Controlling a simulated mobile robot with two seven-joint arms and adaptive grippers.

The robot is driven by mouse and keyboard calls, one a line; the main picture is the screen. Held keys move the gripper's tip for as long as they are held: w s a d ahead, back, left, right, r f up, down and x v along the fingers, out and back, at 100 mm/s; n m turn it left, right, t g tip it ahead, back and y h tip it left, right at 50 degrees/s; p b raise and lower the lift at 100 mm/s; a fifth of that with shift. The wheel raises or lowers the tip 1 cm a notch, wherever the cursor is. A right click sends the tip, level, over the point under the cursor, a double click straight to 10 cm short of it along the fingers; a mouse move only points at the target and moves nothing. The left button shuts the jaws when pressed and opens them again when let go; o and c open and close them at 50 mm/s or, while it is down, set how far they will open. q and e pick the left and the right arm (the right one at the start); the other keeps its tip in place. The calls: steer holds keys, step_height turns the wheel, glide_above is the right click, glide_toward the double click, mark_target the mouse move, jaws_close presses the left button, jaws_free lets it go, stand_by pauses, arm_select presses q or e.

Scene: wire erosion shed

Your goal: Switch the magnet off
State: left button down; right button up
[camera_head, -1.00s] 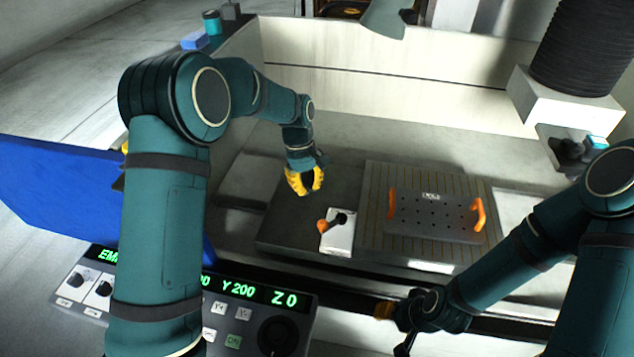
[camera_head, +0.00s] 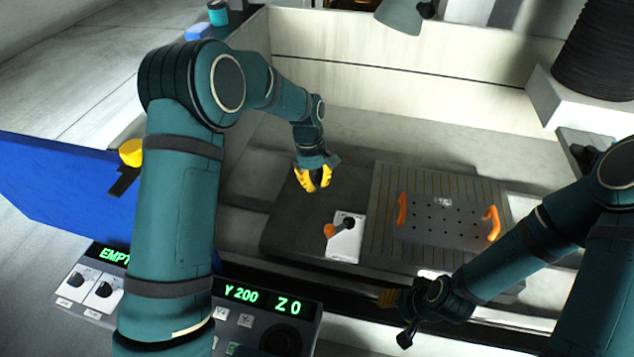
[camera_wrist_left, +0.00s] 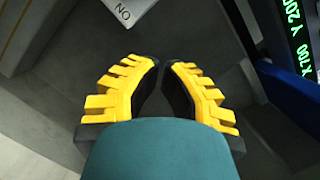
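The magnet is a striped magnetic chuck (camera_head: 378,240) in the head view. At its left side is a white switch plate (camera_head: 347,246) with a black-hubbed lever (camera_head: 329,231) whose orange knob points left. My left gripper (camera_head: 314,188) hangs above the dark surface behind and left of the lever, apart from it. Its yellow fingers hold nothing, with a narrow gap between the tips (camera_wrist_left: 161,63). In the left wrist view, a corner of the white plate (camera_wrist_left: 127,8) shows upside-down lettering that reads ON. My right gripper (camera_head: 388,298) is low in front of the chuck; its finger opening is unclear.
A perforated plate (camera_head: 445,222) with two orange handles lies on the chuck. A control panel (camera_head: 312,310) with green readouts stands in front, partly behind my left arm. A blue panel (camera_head: 60,190) is at left. A pale wall (camera_head: 400,75) closes the back.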

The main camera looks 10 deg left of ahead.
mark_target(340, 225)
arm_select(q)
steer(key=x, duration=0.7)
steer(key=shift+s+d, duration=1.35)
steer(key=shift+s, duration=0.1)
